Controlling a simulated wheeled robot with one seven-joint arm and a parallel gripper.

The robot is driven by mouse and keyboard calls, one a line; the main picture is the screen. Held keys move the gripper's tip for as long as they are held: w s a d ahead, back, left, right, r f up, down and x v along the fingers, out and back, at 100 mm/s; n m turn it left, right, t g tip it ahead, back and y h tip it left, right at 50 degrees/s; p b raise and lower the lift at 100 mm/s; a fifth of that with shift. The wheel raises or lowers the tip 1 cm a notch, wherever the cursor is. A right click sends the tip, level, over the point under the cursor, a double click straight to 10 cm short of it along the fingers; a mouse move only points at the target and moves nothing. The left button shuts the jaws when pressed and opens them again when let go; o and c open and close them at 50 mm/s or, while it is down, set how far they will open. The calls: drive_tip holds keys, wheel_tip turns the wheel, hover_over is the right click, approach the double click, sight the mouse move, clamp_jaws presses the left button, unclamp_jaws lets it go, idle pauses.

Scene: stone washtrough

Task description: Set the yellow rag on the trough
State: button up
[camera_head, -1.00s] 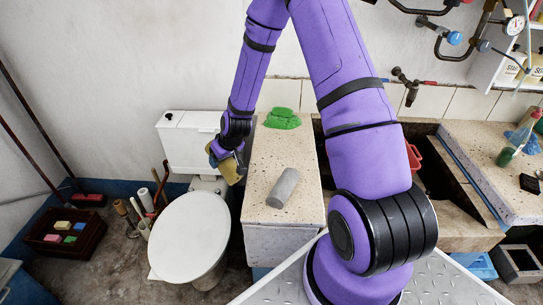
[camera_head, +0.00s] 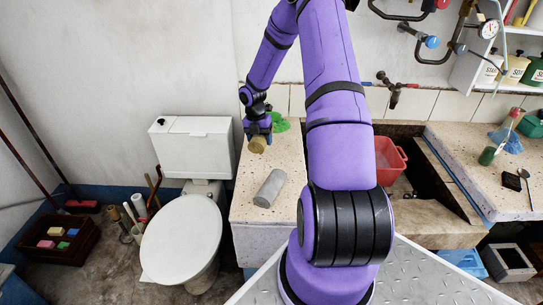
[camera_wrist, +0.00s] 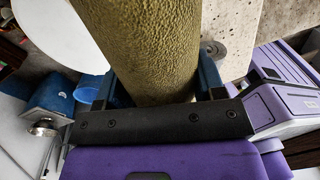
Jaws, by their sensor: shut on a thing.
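The yellow rag (camera_head: 258,145) is a rolled, olive-yellow textured cloth. My gripper (camera_head: 257,136) is shut on it, and the roll fills the space between the jaws in the wrist view (camera_wrist: 155,50). In the head view the rag shows over the back left part of the speckled stone trough (camera_head: 243,190). I cannot tell its exact height above the stone. The trough's basin is partly hidden behind my arm.
A grey roll (camera_head: 269,188) lies on the left stone top, and a green rag (camera_head: 281,124) lies behind my gripper. A red tub (camera_head: 390,160) sits in the basin. A toilet (camera_head: 182,240) stands at the left. Bare stone shows near the front left edge.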

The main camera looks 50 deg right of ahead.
sight(273, 162)
drive_tip(key=s+d+n, duration=0.2)
drive_tip(key=d, duration=0.2)
drive_tip(key=shift+h, duration=0.4)
drive_tip(key=f, duration=0.9)
drive_tip(key=shift+d+f, duration=0.2)
drive_tip(key=shift+d, duration=0.05)
drive_tip(key=shift+f, duration=0.1)
drive_tip(key=o, duration=1)
